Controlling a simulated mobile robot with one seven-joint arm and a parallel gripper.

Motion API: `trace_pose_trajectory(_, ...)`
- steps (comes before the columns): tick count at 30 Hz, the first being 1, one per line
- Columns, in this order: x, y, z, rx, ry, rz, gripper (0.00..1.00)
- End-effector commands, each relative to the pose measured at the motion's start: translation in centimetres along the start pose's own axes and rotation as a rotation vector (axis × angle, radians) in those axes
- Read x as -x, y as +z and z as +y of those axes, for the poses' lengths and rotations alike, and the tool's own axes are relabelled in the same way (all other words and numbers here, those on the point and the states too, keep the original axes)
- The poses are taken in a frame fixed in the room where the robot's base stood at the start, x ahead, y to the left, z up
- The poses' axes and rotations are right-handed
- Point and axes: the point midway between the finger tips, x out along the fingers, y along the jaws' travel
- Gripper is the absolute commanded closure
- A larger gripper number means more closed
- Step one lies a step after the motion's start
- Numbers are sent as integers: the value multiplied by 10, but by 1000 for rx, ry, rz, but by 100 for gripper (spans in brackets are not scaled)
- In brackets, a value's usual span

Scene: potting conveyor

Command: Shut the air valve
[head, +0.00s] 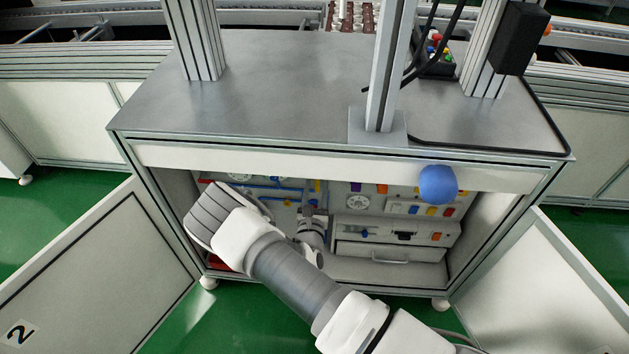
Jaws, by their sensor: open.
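The air valve cannot be picked out with certainty. Blue air piping (285,189) runs along the back wall inside the open cabinet, on the left half, with a small yellow part (317,186) at its right end. My arm reaches in from the bottom right, bends at the left and hides the lower left of the back wall. My gripper (308,211) is inside the cabinet, just below the right part of the blue piping. It is open and small in view. No object shows between its fingers, and I cannot tell whether it touches anything.
The cabinet doors stand open at left (95,270) and right (535,275). A panel with coloured parts (400,205) and a drawer (385,252) fill the right half. A blue ball (437,185) shows before the top edge. The grey worktop (280,85) lies above.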

Motion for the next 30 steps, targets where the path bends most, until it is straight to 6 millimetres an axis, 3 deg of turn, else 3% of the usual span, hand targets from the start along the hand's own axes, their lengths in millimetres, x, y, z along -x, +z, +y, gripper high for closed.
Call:
trace_pose_trajectory(17, -3, 0, -4, 0, 5, 0, 51)
trace_pose_trajectory(25, -3, 0, -4, -1, 5, 0, 98)
trace_pose_trajectory(30, -3, 0, -4, -1, 5, 0, 100)
